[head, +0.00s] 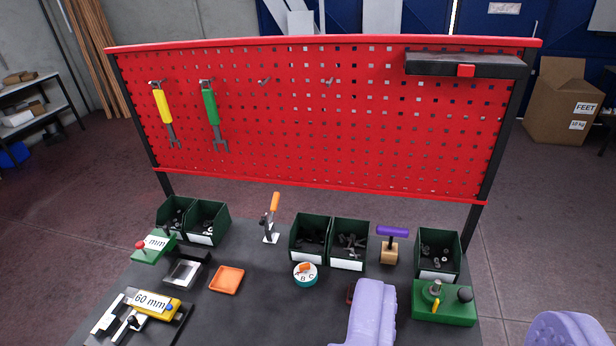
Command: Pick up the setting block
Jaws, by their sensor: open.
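I cannot tell for certain which thing is the setting block. One block-like piece is yellow with a "60 mm" label (150,303), lying on a dark metal fixture (104,318) at the front left of the table. Another is a green piece with a partly readable "mm" label (155,245) and a red knob, farther back on the left. My gripper (468,304) is open, with two lavender fingers wide apart at the lower right. Its left finger is over the table and hides part of a small dark red thing (350,294). Nothing shows held between the fingers.
Green bins (310,236) with small parts line the table's back, below a red pegboard (320,115). An orange tray (227,279), a teal-rimmed dial (305,275), an orange-handled clamp (272,218), a purple-handled wooden block (391,245) and a green fixture (443,304) stand on the dark table.

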